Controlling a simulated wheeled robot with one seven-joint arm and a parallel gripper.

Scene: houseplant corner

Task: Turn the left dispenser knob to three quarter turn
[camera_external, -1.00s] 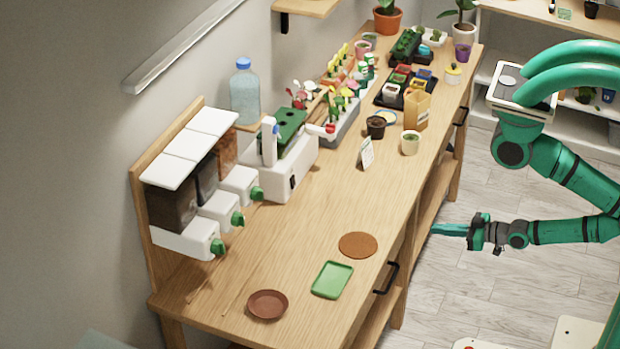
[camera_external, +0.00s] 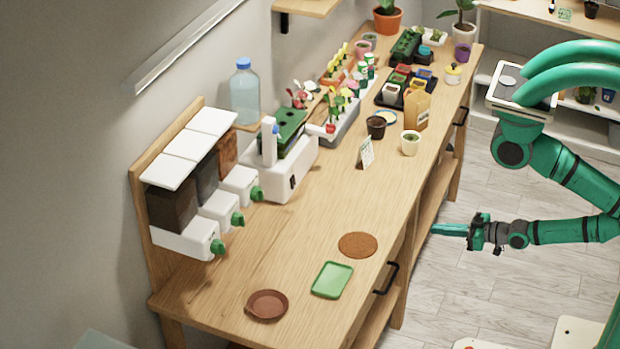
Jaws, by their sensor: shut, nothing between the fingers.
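A dispenser with three white-lidded bins stands on the bench against the wall at the left. Each bin has a white spout with a green knob. The nearest knob (camera_external: 217,247) is at the lower left of the row. The middle knob (camera_external: 237,219) and the far knob (camera_external: 257,193) sit up and to the right of it. Their exact turn angles are too small to tell. My gripper (camera_external: 436,230) is shut and empty, pointing left, right of the bench's front edge and well apart from the dispenser.
On the near bench lie a brown saucer (camera_external: 267,291), a green tray (camera_external: 332,264) and a round cork mat (camera_external: 357,232). A white box planter (camera_external: 288,172) stands beyond the dispenser. Pots (camera_external: 410,143) and a small card (camera_external: 366,152) stand farther back. The middle of the bench is clear.

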